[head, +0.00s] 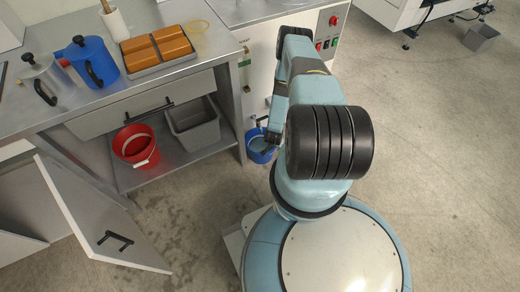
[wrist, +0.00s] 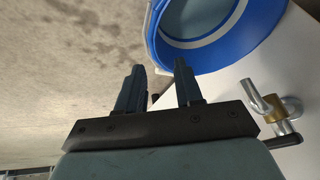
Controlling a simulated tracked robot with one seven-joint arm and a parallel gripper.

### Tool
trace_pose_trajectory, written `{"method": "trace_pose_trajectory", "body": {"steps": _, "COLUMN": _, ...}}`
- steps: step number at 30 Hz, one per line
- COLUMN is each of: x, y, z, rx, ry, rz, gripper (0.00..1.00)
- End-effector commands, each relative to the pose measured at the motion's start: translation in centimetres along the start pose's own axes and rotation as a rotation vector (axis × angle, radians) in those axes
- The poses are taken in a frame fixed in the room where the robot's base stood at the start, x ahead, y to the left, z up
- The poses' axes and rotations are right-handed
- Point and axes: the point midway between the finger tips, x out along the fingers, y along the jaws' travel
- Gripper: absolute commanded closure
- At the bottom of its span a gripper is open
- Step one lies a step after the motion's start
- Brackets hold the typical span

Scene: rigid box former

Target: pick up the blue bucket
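The blue bucket (head: 257,156) is beside the white machine's front in the head view, partly hidden by my arm. The fingers are hard to make out in the head view.
A metal tap with a brass part (wrist: 270,103) juts from the white machine (head: 258,75) near my gripper. A red bucket (head: 136,146) and grey bin (head: 193,125) sit on the bench's lower shelf. A cabinet door (head: 98,215) stands open at left.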

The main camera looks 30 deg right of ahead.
Motion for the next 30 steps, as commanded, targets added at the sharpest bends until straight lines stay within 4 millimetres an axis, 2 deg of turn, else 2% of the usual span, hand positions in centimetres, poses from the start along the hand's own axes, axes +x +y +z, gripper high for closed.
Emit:
{"method": "trace_pose_trajectory", "body": {"steps": 3, "x": 2.3, "y": 0.5, "z": -0.2, "rx": 0.009, "ry": 0.002, "rz": 0.004, "gripper": 0.65}}
{"method": "trace_pose_trajectory", "body": {"steps": 7, "x": 4.2, "y": 0.6, "z": -0.3, "rx": 0.013, "ry": 0.001, "rz": 0.005, "gripper": 0.65}}
{"method": "trace_pose_trajectory", "body": {"steps": 17, "x": 6.1, "y": 0.6, "z": -0.1, "rx": 0.012, "ry": 0.0, "rz": 0.005, "gripper": 0.65}}
{"method": "trace_pose_trajectory", "body": {"steps": 25, "x": 9.4, "y": 0.3, "z": 0.5, "rx": 0.013, "ry": 0.002, "rz": 0.005, "gripper": 0.65}}
{"method": "trace_pose_trajectory", "body": {"steps": 30, "x": 10.5, "y": 0.3, "z": 0.5, "rx": 0.013, "ry": 0.001, "rz": 0.005, "gripper": 0.65}}
